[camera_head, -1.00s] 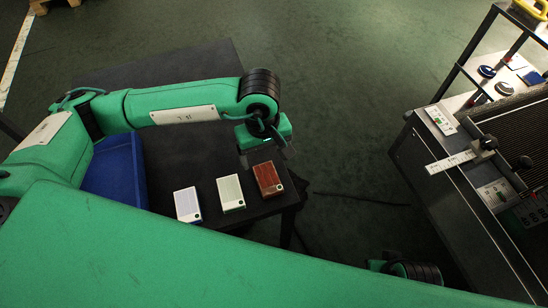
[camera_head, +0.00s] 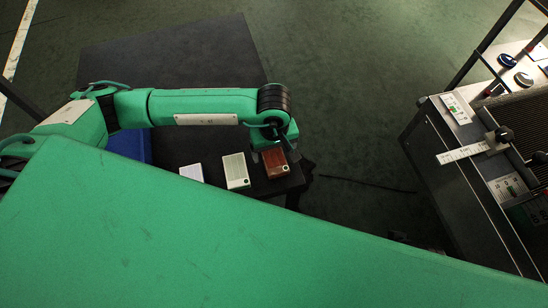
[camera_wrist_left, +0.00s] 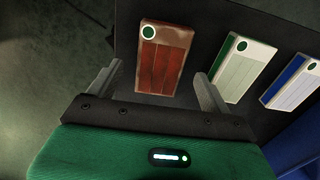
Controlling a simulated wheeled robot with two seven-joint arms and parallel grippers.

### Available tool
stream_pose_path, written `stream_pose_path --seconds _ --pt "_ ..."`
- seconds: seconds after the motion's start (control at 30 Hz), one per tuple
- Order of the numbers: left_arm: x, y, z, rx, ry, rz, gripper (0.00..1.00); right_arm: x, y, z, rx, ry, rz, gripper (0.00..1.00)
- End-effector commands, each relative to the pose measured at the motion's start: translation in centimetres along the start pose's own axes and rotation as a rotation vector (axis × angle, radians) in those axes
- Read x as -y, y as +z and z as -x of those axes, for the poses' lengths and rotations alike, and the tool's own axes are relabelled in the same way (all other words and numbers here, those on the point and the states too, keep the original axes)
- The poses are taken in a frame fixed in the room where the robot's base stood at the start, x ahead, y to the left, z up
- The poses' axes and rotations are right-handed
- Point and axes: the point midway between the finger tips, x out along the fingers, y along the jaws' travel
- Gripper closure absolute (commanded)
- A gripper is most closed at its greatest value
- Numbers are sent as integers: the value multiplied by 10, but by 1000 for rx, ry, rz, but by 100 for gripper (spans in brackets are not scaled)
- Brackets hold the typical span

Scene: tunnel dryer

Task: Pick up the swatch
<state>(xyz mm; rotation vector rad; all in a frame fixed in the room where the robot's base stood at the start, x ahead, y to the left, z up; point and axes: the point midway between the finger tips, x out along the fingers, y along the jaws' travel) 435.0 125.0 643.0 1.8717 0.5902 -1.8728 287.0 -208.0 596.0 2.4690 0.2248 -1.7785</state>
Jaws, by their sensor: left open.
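Three swatches lie in a row on the dark table (camera_head: 170,50). The red-brown swatch (camera_head: 276,162) is at the right end, the pale green swatch (camera_head: 236,171) in the middle, and a white-faced swatch (camera_head: 191,173) at the left, partly hidden by a green arm. My left gripper (camera_head: 268,150) is over the red-brown swatch. In the left wrist view, the left gripper (camera_wrist_left: 157,74) is open, its fingers on either side of the red-brown swatch (camera_wrist_left: 165,60); I cannot tell whether they touch it. The pale green swatch (camera_wrist_left: 240,70) and blue-edged white swatch (camera_wrist_left: 294,82) lie to the right.
A blue bin (camera_head: 130,145) stands left of the swatches, mostly covered by my arm. The table's edge is close to the red-brown swatch. A dryer machine (camera_head: 470,190) stands at the right, with open floor (camera_head: 350,120) between it and the table.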

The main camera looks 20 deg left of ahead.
Motion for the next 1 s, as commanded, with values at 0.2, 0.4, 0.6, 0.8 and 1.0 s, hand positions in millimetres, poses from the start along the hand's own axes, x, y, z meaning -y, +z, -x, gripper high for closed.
stream_pose_path --seconds 0.2,0.4,0.6,0.8,1.0 --pt "0 2 -28 0 -1 1 18 0 1 -1 3 0 1 64" --pt "0 2 -28 -1 0 1 18 0 -2 3 -7 0 1 64" --pt "0 2 -28 0 0 1 57 0 -2 3 -9 0 1 64" --pt "0 2 -28 0 0 1 67 0 -1 2 -6 0 1 64" --pt "0 1 -24 -1 1 0 67 0 0 1 -1 0 0 64"
